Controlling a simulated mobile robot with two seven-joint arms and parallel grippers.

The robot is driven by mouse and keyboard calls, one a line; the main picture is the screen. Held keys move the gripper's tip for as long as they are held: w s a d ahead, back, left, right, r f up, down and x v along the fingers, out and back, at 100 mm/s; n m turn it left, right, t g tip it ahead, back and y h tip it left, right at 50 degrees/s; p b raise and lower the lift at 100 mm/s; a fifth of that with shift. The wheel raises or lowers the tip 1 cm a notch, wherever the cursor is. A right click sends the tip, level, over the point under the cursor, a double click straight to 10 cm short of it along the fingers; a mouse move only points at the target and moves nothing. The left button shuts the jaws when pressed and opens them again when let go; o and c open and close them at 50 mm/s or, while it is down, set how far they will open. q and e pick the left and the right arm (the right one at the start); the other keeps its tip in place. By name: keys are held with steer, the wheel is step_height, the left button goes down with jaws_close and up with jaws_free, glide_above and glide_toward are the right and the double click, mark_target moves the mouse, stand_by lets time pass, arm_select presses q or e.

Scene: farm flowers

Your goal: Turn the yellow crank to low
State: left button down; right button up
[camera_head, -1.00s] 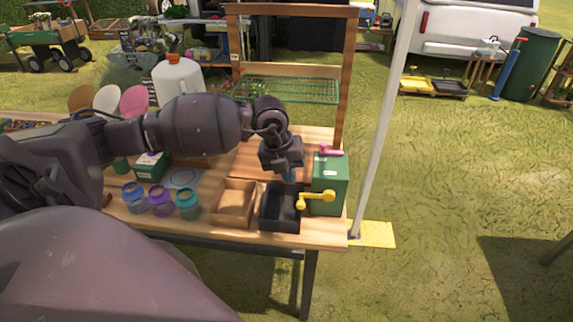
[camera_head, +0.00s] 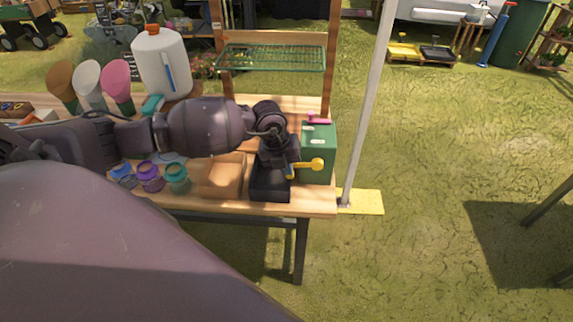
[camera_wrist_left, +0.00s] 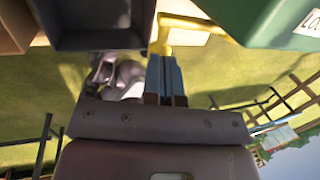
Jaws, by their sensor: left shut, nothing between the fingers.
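The yellow crank (camera_head: 316,164) is on the front of a green box (camera_head: 318,141) at the table's right end. Its arm points left in the head view, and the left end is partly hidden by my left gripper (camera_head: 290,172). In the left wrist view, the crank (camera_wrist_left: 188,23) runs from the green box (camera_wrist_left: 268,20) to a bent end close to the tips of my left gripper (camera_wrist_left: 163,58). The fingers are shut and empty. They look to be at or touching that end; contact is not certain. My right gripper is not in view.
A black tray (camera_head: 269,194) lies below my left gripper, with a brown box (camera_head: 220,178) left of it. Several jars (camera_head: 150,178) stand further left. A wooden frame with a green rack (camera_head: 272,58) rises behind. A white pole (camera_head: 368,105) stands to the right.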

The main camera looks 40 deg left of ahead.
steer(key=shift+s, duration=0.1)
arm_select(q)
steer(key=shift+s+a+f+b, duration=0.1)
steer(key=shift+f+b, duration=0.2)
steer(key=shift+f, duration=0.05)
steer(key=shift+f+t+h, duration=0.3)
steer(key=shift+h, duration=0.2)
step_height(320, 180, down, 2)
steer(key=t+h+b, duration=0.1)
steer(key=h+b, duration=0.1)
steer(key=shift+s+a+f+t+h, duration=0.1)
steer(key=shift+a+t+h, duration=0.05)
steer(key=shift+t+h, duration=0.2)
steer(key=shift+f, duration=0.2)
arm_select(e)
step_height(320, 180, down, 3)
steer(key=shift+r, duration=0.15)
arm_select(q)
steer(key=shift+f, duration=0.25)
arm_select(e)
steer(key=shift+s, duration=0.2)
